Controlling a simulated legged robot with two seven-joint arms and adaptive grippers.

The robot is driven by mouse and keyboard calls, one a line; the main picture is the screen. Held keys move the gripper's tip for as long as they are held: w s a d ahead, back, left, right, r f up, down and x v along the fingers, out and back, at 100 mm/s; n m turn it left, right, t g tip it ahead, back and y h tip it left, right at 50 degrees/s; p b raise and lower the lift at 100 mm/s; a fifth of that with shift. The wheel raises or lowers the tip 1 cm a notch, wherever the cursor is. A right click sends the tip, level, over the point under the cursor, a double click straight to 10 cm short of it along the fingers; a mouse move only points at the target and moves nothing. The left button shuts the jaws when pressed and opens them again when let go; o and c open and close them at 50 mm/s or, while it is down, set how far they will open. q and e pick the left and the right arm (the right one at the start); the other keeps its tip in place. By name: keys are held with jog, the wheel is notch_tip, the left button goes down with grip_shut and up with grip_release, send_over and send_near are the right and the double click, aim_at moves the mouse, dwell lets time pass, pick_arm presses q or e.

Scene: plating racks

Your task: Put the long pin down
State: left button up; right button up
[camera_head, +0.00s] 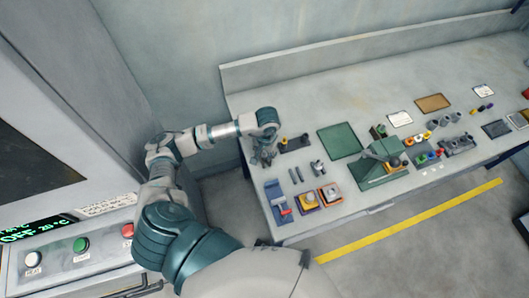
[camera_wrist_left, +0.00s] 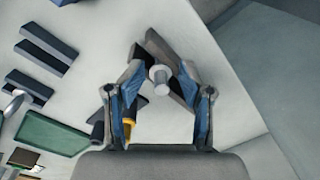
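In the head view my left gripper (camera_head: 266,158) is low over the near left end of the workbench (camera_head: 347,90). In the left wrist view its two fingers (camera_wrist_left: 162,72) stand on either side of a pale grey pin (camera_wrist_left: 160,75), seen almost end-on. The fingers lean inward towards it; whether they touch it I cannot tell. A dark bar (camera_wrist_left: 158,45) shows behind the pin, partly hidden by it. The pin's lower end is hidden. My right gripper is not in view.
A dark rack (camera_head: 296,144) with yellow-collared pegs stands close right of my left gripper. Two dark bars (camera_head: 296,175), a blue tray (camera_head: 277,199) and a green mat (camera_head: 340,141) lie nearby. A green fixture (camera_head: 378,163) stands farther right.

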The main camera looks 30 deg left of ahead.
aim_at(266, 156)
pick_arm(q)
jog(key=shift+r+p, duration=0.55)
jog(key=shift+r, duration=0.1)
notch_tip(266, 156, up, 12)
jog(key=b, duration=0.2)
jog(key=shift+w+d, duration=0.15)
jog(key=shift+d, duration=0.15)
